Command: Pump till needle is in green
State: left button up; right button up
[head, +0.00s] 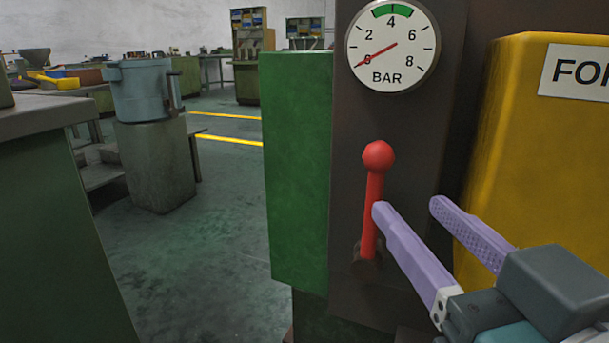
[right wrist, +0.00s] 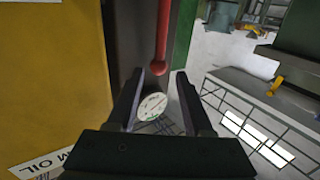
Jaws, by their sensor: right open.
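A red lever (head: 371,208) with a round knob (head: 378,156) stands nearly upright on the dark machine column. The round BAR gauge (head: 391,45) is above it. Its red needle points at 0, and the green band lies at the top around 4. My right gripper (head: 407,205) is open and empty, its fingertips just right of the lever below the knob. Contact cannot be told. My left gripper is out of view.
A yellow machine cabinet (head: 545,150) stands close on the right, beside my right gripper. A green box (head: 297,165) adjoins the column on the left. A workbench (head: 45,118) and a grey-blue pot on a pedestal (head: 155,165) stand further left. Floor between them is free.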

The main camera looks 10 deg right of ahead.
aim_at(379, 173)
jog(key=w, duration=0.6)
jog(key=shift+w, duration=1.1)
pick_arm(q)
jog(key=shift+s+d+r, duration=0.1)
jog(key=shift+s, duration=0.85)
pick_arm(e)
jog(key=shift+f, duration=0.1)
grip_shut()
jog(key=shift+r, duration=0.3)
